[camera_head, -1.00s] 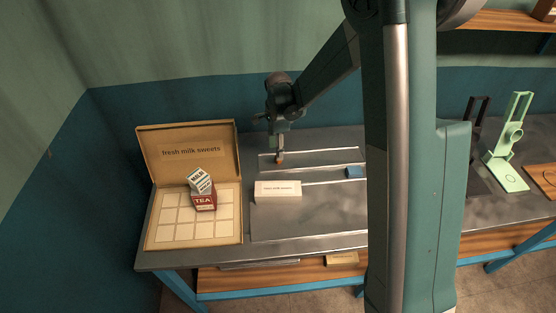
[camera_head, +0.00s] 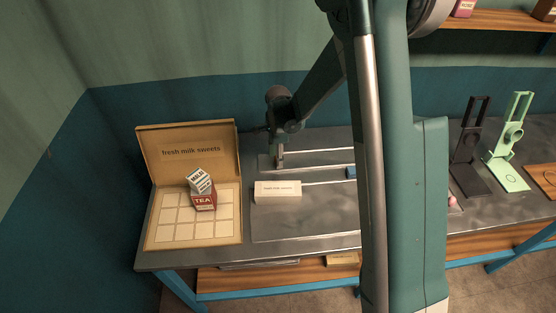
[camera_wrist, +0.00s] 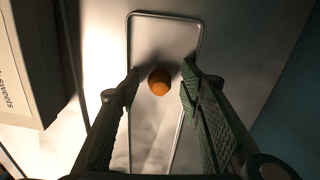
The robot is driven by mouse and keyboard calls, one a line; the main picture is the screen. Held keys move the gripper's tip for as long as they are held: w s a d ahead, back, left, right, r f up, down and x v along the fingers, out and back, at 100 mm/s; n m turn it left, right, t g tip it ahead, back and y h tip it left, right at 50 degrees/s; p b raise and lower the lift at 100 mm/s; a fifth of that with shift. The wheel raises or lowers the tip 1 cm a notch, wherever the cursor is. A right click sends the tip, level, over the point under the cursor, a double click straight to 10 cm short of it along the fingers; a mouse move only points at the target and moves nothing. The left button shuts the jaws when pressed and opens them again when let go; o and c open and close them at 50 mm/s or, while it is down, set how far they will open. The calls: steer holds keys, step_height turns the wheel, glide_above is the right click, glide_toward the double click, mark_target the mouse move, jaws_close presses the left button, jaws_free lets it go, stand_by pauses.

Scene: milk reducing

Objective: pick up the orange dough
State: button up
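The orange dough (camera_wrist: 159,82) is a small round ball on the metal tray (camera_wrist: 170,17), seen in the wrist view. My gripper (camera_wrist: 160,84) is open, with one finger on each side of the dough and a visible gap to each finger. In the head view my gripper (camera_head: 280,163) is low over the back left of the work surface, and the dough is hidden there. I cannot tell how far the fingertips are above the tray.
A white block (camera_head: 278,192) labelled for milk sweets stands just in front. An open sweets box (camera_head: 150,228) with milk and tea cartons (camera_head: 203,192) is at left. A blue piece (camera_head: 351,172) lies to the right. Dark and green stands (camera_head: 508,150) are farther right.

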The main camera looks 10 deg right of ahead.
stand_by(0.5)
steer(key=c, duration=0.9)
steer(key=shift+r, duration=0.15)
steer(key=shift+r, duration=4.85)
